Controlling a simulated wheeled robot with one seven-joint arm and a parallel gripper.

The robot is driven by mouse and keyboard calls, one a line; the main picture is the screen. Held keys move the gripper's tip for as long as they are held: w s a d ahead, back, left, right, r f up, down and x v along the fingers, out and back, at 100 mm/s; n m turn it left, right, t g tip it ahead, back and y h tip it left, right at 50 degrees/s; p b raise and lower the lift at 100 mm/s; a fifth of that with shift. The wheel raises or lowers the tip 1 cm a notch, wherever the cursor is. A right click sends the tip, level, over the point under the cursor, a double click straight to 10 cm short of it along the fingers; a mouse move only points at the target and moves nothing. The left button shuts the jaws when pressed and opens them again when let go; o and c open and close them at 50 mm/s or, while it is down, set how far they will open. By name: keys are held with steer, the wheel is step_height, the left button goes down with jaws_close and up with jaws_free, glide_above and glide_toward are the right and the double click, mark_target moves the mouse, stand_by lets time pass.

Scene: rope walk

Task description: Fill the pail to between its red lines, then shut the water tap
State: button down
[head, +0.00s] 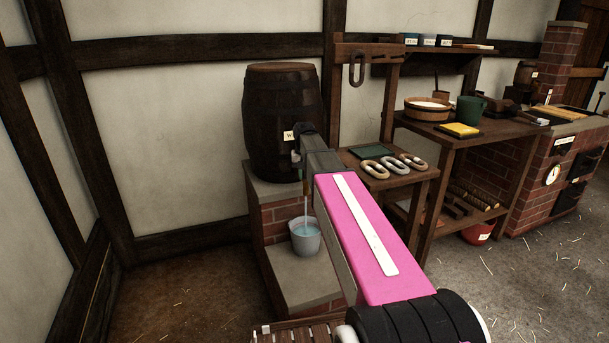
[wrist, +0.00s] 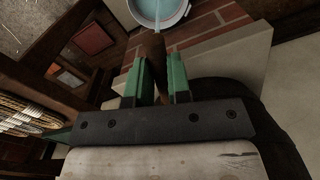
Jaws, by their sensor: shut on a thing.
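The grey pail (head: 305,246) stands on the lower stone step below the barrel. A thin stream of water (head: 306,207) falls into it, and blue water shows inside. I cannot make out the red lines or judge the level against them. The pail also shows at the top of the wrist view (wrist: 187,12). The water tap is at the front of the dark wooden barrel (head: 282,120) and is mostly hidden by my arm in the head view. In the wrist view my gripper (wrist: 157,75) is shut on the brown wooden tap (wrist: 153,47), between its green fingers.
Floor at the left (head: 185,280) is clear.

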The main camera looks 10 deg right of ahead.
steer(key=shift+w+a+m, duration=0.3)
steer(key=shift+a+m, duration=0.45)
steer(key=shift+m, duration=0.65)
steer(key=shift+w+a+m, duration=0.25)
steer(key=shift+a+m, duration=0.45)
steer(key=shift+m, duration=0.7)
steer(key=c, duration=1.1)
jaws_free()
steer(key=shift+o, duration=0.2)
step_height(320, 180, up, 11)
steer(key=shift+f, duration=0.1)
